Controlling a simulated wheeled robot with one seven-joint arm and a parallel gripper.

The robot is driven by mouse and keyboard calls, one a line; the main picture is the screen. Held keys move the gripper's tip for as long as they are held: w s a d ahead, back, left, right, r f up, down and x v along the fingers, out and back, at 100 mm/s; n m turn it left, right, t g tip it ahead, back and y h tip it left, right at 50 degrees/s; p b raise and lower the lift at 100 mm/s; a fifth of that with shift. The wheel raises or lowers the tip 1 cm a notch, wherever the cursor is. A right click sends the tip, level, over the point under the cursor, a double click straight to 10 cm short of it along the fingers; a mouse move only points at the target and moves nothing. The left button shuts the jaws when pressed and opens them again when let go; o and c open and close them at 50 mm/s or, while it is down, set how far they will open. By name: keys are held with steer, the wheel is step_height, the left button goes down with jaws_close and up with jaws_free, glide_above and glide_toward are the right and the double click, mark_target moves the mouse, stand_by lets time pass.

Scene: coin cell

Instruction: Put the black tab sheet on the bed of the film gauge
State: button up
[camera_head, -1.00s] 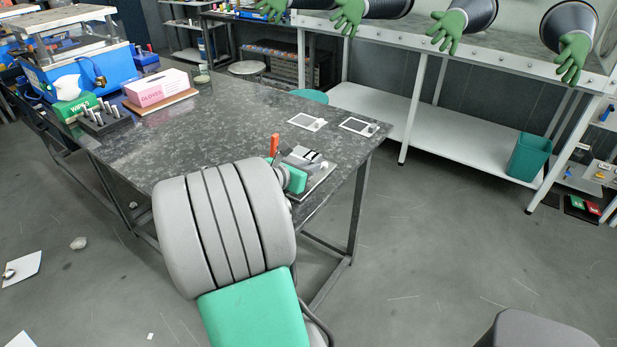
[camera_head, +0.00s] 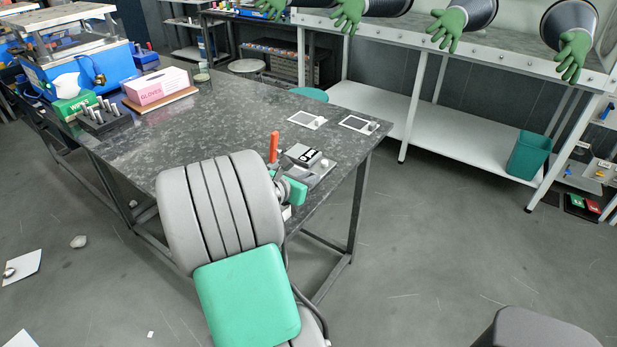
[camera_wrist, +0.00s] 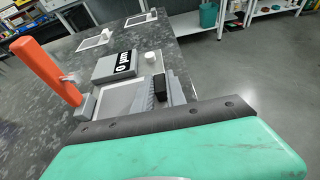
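The film gauge (camera_head: 304,154) stands at the near right corner of the dark table, with an upright orange lever (camera_head: 274,147). The wrist view shows its display (camera_wrist: 119,64) reading 0 µm, the lever (camera_wrist: 48,68) and a pale flat part in front. Two white-bordered sheets (camera_head: 307,119) (camera_head: 359,124) lie on the table beyond it; their tab colours are too small to tell. My gripper (camera_wrist: 152,96) is low at the gauge's near side. Grey ribbed parts and a small black piece (camera_wrist: 160,87) show there; I cannot tell whether anything is held.
A pink glove box (camera_head: 157,87), a green wipes box (camera_head: 75,106) and a dark rack (camera_head: 104,119) stand at the table's far left. The middle of the table is clear. A white bench (camera_head: 440,140) with green glove ports stands behind.

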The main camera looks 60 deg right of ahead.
steer(key=o, duration=0.4)
steer(key=shift+f, duration=0.15)
steer(key=shift+r, duration=0.45)
steer(key=v, duration=1.2)
steer(key=shift+r, duration=0.3)
